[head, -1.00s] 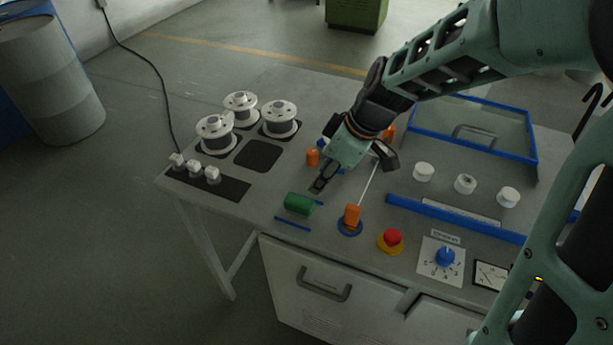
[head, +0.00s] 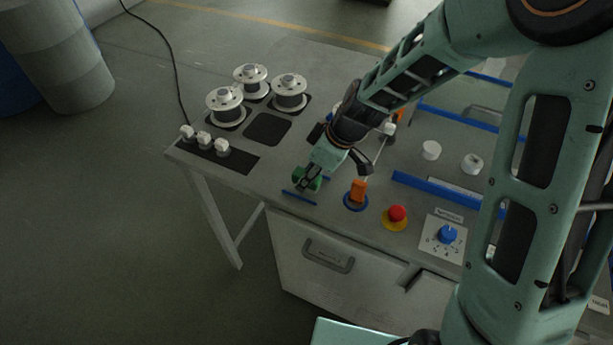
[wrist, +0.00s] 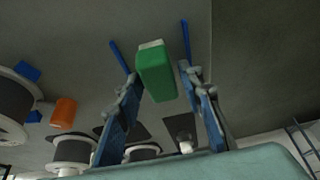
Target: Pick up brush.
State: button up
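The brush appears to be the green block (wrist: 158,78) with a pale white end; it lies on the grey table between two thin blue strips. In the head view the green block (head: 316,183) is partly hidden by my gripper (head: 307,185), which reaches down over it. In the wrist view my gripper (wrist: 163,82) is open, with one finger on each side of the block near its lower end. The fingers look apart from the block; whether either one touches it is hard to tell.
An orange handle on a blue ring (head: 357,193) and a red button (head: 396,214) stand just right of the block. White spools (head: 225,104) stand at the back left, beside an empty black pad (head: 268,129). The table's front edge is close.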

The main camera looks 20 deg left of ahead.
jog(key=shift+x, duration=0.8)
jog(key=shift+d, duration=0.1)
jog(key=c, duration=0.9)
jog(key=shift+c, duration=0.2)
jog(key=shift+r, duration=0.1)
